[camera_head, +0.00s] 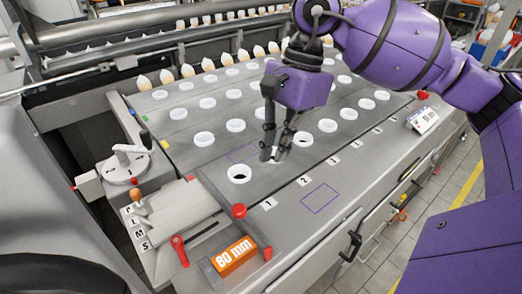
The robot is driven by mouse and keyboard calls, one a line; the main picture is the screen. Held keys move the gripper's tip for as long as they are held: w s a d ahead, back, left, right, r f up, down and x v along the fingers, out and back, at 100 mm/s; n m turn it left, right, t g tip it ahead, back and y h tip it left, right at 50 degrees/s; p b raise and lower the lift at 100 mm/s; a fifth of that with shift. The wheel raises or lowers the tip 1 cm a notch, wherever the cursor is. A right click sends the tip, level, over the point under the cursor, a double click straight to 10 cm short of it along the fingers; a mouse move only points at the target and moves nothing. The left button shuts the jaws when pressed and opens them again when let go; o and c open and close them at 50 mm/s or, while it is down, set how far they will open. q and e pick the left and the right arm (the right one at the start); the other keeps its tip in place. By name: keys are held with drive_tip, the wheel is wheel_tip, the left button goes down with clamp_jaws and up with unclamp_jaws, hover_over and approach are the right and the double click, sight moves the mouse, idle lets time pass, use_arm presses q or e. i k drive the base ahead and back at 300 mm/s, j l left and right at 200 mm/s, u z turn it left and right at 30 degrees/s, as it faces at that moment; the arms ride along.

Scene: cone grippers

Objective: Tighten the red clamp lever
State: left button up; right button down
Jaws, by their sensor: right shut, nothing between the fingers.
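The red clamp lever (180,250) is at the lower left of the machine table, left of the orange "80 mm" block (234,256). It stands beside a slotted grey plate. My right gripper (272,156) points down over the table, above and to the right of the lever and well apart from it. Its dark fingers are shut with nothing held. The fingertips hide part of the white ring behind them; I cannot tell whether they touch the surface. My left gripper is not in view.
White rings sit in rows on the grey table (330,165), with white cones (208,65) along the back. A red knob (239,211) stands between lever and gripper. The front right surface is mostly clear.

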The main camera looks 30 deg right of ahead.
sight(177, 243)
drive_tip(key=k, duration=1)
